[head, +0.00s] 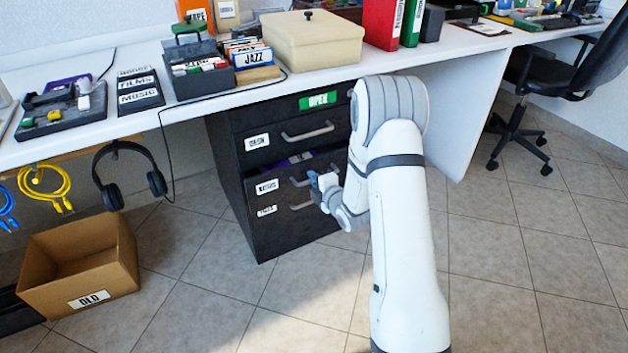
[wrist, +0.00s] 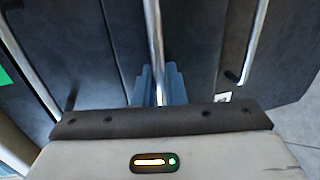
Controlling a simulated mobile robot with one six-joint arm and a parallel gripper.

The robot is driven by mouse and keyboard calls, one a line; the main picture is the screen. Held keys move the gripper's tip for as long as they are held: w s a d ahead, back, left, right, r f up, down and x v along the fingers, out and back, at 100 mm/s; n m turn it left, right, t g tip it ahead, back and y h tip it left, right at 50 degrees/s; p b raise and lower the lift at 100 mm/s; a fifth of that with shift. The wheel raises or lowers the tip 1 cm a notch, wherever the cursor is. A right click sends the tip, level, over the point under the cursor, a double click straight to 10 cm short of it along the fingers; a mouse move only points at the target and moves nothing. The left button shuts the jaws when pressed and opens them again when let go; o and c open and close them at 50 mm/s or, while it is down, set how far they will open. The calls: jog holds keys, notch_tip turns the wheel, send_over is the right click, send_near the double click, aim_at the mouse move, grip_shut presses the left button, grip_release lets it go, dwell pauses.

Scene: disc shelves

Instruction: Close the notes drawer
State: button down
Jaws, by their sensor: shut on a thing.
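The dark drawer cabinet (head: 228,170) stands under the desk, with three labelled drawers. The labels are too small to read surely. The middle drawer (head: 267,187) stands partly out, and something purple (head: 300,158) shows in its open top. My gripper (head: 322,184) is at this drawer's front, partly hidden by my arm. In the wrist view my blue gripper fingers (wrist: 158,88) are shut on a metal bar handle (wrist: 153,35), which runs between them. The top drawer (head: 285,127) and bottom drawer (head: 267,211) look shut.
A cardboard box (head: 70,270) sits on the floor at left, below hanging headphones (head: 128,170) and cables. The white desk (head: 150,118) overhangs the cabinet and carries boxes and binders. An office chair (head: 560,80) is at far right. The tiled floor before the cabinet is clear.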

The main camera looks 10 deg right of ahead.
jog(key=x, duration=0.3)
jog(key=shift+w+a+r, duration=0.1)
jog(key=shift+w+r, duration=0.15)
jog(key=shift+w, duration=0.2)
jog(key=shift+w+a+r, duration=0.1)
jog(key=shift+w+r, duration=0.05)
jog(key=shift+w, duration=0.05)
jog(key=c, duration=1.6)
grip_release()
jog(key=shift+c, duration=0.2)
jog(key=p+v, duration=0.2)
jog(key=v, duration=0.5)
jog(key=shift+s+p, duration=0.3)
jog(key=shift+s, duration=0.1)
